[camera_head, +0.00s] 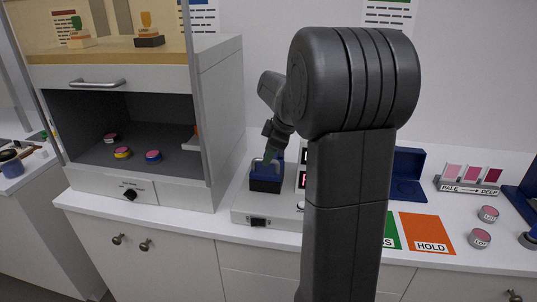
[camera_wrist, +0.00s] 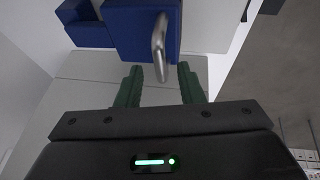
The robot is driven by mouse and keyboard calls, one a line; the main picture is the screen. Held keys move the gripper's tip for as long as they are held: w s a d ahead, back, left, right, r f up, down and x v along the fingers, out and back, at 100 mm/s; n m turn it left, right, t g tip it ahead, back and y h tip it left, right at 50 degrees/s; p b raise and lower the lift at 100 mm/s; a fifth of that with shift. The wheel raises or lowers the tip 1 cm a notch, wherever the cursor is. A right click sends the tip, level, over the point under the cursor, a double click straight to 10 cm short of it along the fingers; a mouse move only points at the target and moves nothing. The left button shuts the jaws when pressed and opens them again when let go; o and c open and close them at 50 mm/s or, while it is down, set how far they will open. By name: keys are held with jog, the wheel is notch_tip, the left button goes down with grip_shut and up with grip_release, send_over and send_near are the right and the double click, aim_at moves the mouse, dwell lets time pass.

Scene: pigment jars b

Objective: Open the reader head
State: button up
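The reader head is a dark blue block (camera_head: 265,184) on a white reader base (camera_head: 262,217) on the counter, left of my arm. Its metal handle (camera_wrist: 159,48) stands out from the blue face in the wrist view, where the blue block (camera_wrist: 128,32) fills the top middle. My gripper (camera_wrist: 162,75) is open, with green fingers apart on either side of the handle's near end. I cannot tell how deep the handle sits between them. In the head view my gripper (camera_head: 272,153) is just above the block, partly overlapping the handle. My arm hides the reader's right part.
A grey cabinet (camera_head: 221,110) with several jars inside stands close on the left. Right of my arm are an orange HOLD mat (camera_head: 428,234), a green mat, a blue case (camera_head: 406,175), a PALE-to-DEEP swatch stand (camera_head: 469,186) and two pink jars (camera_head: 480,238).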

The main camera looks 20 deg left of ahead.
jog(key=shift+a+f, duration=0.25)
jog(key=shift+f, duration=0.25)
grip_shut()
jog(key=shift+r, duration=0.15)
